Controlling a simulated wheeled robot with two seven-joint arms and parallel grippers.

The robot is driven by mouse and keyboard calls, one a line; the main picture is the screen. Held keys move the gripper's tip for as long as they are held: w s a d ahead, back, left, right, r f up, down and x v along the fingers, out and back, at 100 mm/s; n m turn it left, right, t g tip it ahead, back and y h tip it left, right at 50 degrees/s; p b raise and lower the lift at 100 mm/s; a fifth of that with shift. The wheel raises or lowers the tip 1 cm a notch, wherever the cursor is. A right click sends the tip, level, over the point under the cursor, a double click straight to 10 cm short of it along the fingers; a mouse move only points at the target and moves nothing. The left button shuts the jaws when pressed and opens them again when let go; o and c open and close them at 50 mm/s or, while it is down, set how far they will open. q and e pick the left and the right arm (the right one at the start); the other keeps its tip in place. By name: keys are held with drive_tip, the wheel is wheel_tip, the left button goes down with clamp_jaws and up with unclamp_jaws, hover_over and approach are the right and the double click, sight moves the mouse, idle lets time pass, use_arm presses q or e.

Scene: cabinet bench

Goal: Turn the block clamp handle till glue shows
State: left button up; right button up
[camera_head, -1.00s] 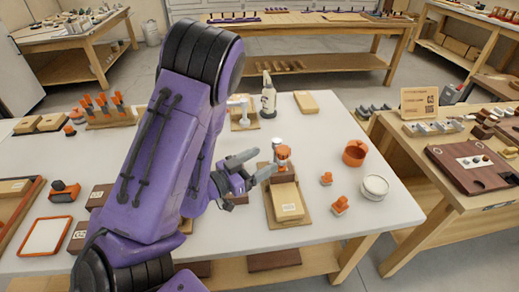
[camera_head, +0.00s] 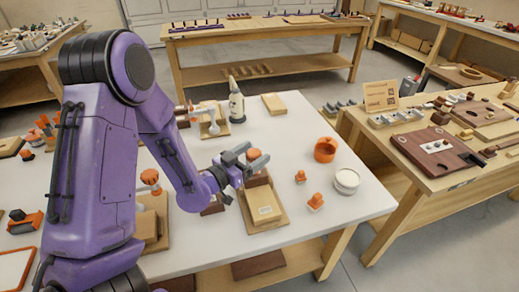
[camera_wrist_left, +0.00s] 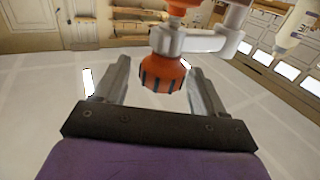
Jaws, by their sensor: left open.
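The block clamp stands on a wooden board (camera_head: 280,217) holding a pale block (camera_head: 263,208) with a small label. Its orange handle (camera_head: 253,154) is mostly hidden behind my left gripper (camera_head: 252,163) in the head view. In the left wrist view, the ridged orange knob (camera_wrist_left: 163,74) hangs from a grey clamp arm (camera_wrist_left: 195,40), with another orange part above. My left gripper (camera_wrist_left: 155,88) is open, with a finger on each side of the knob and visible gaps. I cannot make out any glue at the block. My right gripper is not in view.
Another orange-topped clamp (camera_head: 150,177) stands left, partly behind my arm. A white bottle (camera_head: 236,103) stands behind. An orange cup (camera_head: 325,149), a white round tub (camera_head: 346,181) and two small orange pieces (camera_head: 315,202) are on the right, with bare white tabletop (camera_head: 285,135) between.

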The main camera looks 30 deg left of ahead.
use_arm(q)
drive_tip(key=shift+a+x, duration=0.25)
drive_tip(key=shift+x, duration=0.85)
drive_tip(key=shift+w+d, duration=0.25)
drive_tip(key=shift+w, duration=0.05)
drive_tip(key=c, duration=1)
drive_tip(key=shift+m+h, duration=0.3)
drive_tip(key=shift+h, duration=0.1)
drive_tip(key=m+g+h+b, duration=0.1)
drive_tip(key=h, duration=0.1)
drive_tip(key=shift+s+d+f+m+h, duration=0.1)
drive_tip(key=shift+m+h, duration=0.3)
drive_tip(key=shift+s+d+m+g+h+b, duration=0.15)
drive_tip(key=shift+m+g+h+b, duration=0.2)
drive_tip(key=shift+m+g+h, duration=0.7)
drive_tip(key=shift+s+d+m+g+h+b, duration=0.15)
drive_tip(key=shift+m+g+h+b, duration=0.15)
drive_tip(key=shift+m+g+h, duration=0.75)
drive_tip(key=shift+w+t+h, duration=0.1)
drive_tip(key=shift+t+h, duration=0.2)
drive_tip(key=shift+h, duration=0.2)
